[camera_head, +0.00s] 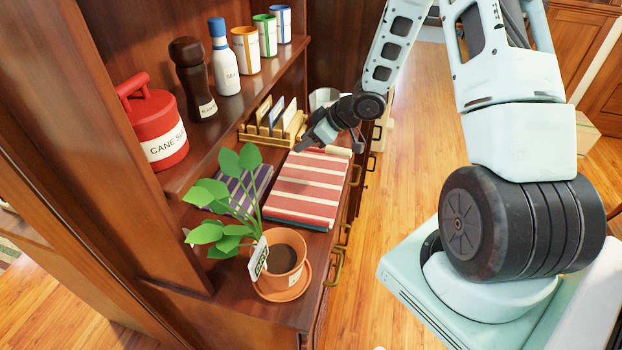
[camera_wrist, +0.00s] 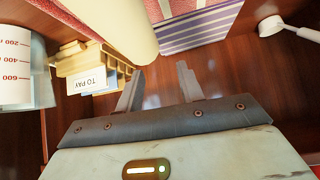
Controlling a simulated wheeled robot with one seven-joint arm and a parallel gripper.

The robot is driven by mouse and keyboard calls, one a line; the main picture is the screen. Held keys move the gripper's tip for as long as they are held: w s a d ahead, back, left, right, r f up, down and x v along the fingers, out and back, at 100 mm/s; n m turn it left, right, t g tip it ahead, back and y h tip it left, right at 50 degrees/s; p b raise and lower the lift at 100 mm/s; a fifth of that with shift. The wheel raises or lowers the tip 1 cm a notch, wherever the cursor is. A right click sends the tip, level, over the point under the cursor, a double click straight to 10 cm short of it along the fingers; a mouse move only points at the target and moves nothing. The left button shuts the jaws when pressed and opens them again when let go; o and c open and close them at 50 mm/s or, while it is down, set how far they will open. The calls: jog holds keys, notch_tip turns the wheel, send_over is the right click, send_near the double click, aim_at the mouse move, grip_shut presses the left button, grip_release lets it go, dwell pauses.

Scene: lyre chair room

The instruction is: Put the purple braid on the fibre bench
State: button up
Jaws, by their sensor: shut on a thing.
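My gripper (camera_head: 309,146) is low over the far end of the wooden shelf counter, beside the striped stack. It also shows in the wrist view (camera_wrist: 161,68), with its two fingers a little apart. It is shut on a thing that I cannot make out. A cream rounded thing (camera_wrist: 122,28) is just beyond the fingertips; I cannot tell whether they touch it. I cannot make out a purple braid in either view. A purple-and-white striped cloth (camera_head: 262,178) lies left of the red-striped stack, and it shows in the wrist view (camera_wrist: 195,30). I cannot identify a fibre bench.
Red-striped folded cloths (camera_head: 305,190) lie on the counter. A potted plant (camera_head: 283,262) stands at its near end. A wooden card holder (camera_head: 270,130) and a measuring jug (camera_wrist: 22,65) are close to my gripper. A white-headed brush (camera_wrist: 271,26) lies nearby. Open floor (camera_head: 415,130) lies right.

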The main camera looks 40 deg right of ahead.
jog(key=shift+d, duration=0.1)
jog(key=shift+f+p, duration=0.55)
jog(key=shift+f, duration=4.25)
jog(key=shift+f, duration=0.2)
jog(key=o, duration=1.1)
jog(key=shift+c, duration=0.2)
jog(key=shift+s, duration=0.1)
